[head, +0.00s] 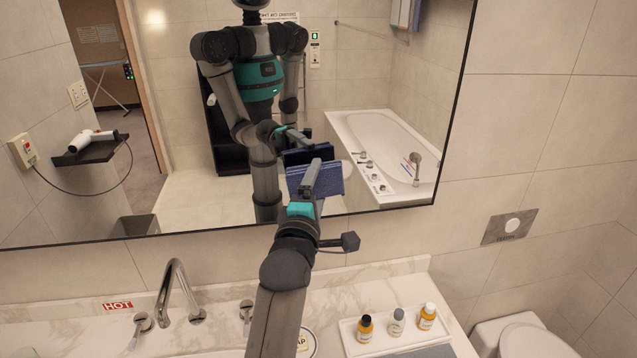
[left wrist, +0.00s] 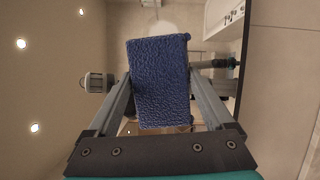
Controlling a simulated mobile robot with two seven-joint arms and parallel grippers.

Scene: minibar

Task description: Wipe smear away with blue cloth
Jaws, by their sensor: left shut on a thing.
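The blue cloth (head: 328,181) is a folded, textured block held up in front of the mirror (head: 200,200). My left gripper (head: 314,172) is shut on it, and its arm rises from the bottom of the head view. In the left wrist view the cloth (left wrist: 160,82) sits between the two fingers and fills the middle. A darker reflection of the cloth lies close behind it in the mirror; I cannot tell whether the cloth touches the glass. I cannot make out a smear; the cloth and gripper cover part of the mirror. My right gripper is not directly in view.
Below the mirror is a marble counter (head: 230,345) with a faucet (head: 178,290) behind my left arm's left side. A white tray (head: 349,336) with small bottles (head: 396,321) stands to the right. A toilet (head: 530,342) is at the lower right. The bathtub and hair dryer show as reflections.

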